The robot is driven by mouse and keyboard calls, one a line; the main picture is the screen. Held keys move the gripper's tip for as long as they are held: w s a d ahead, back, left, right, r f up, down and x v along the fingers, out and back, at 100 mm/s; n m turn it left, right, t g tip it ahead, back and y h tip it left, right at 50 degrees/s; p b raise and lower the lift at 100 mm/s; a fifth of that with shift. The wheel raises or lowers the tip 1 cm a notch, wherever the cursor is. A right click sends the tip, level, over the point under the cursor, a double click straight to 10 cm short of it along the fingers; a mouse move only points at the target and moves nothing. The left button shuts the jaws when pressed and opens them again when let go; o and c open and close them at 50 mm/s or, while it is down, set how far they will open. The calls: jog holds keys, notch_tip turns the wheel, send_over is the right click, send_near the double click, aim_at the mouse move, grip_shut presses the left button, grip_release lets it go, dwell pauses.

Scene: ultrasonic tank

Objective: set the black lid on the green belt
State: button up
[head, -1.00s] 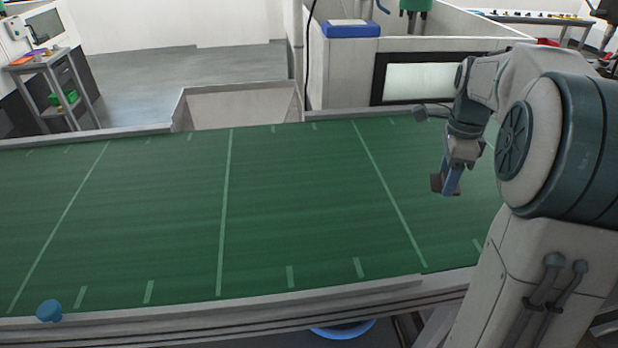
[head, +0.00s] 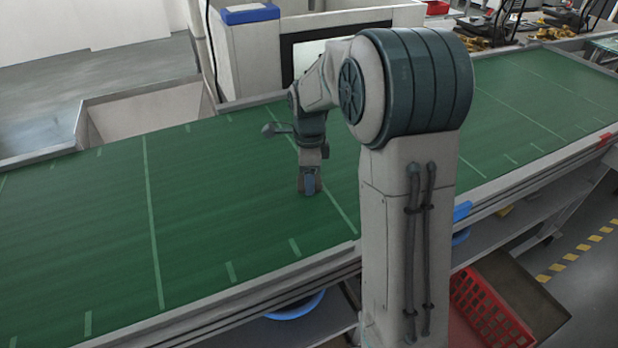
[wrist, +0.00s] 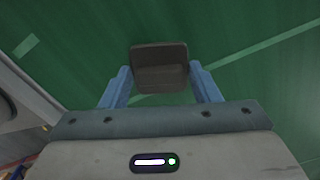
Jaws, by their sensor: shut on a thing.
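My gripper (head: 310,188) hangs pointing down over the green belt (head: 90,230), near a pale cross line. In the wrist view its two blue fingers (wrist: 162,84) are on either side of the black lid (wrist: 159,56), a dark, squarish piece with rounded corners, and are shut on it. Belt surface (wrist: 255,85) fills the background behind the lid. In the head view the lid is mostly hidden by the fingers. I cannot tell whether it touches the belt.
The belt around my gripper is clear, with pale marks and a metal edge rail (head: 230,302). A white machine with a blue top piece (head: 250,13) stands behind it. A red basket (head: 490,308) is below at the right. Gold-coloured parts (head: 490,32) lie at the back right.

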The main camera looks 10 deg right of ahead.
jog(key=shift+f, duration=0.85)
jog(key=shift+f, duration=0.2)
jog(key=o, duration=1.2)
jog(key=shift+r, duration=0.1)
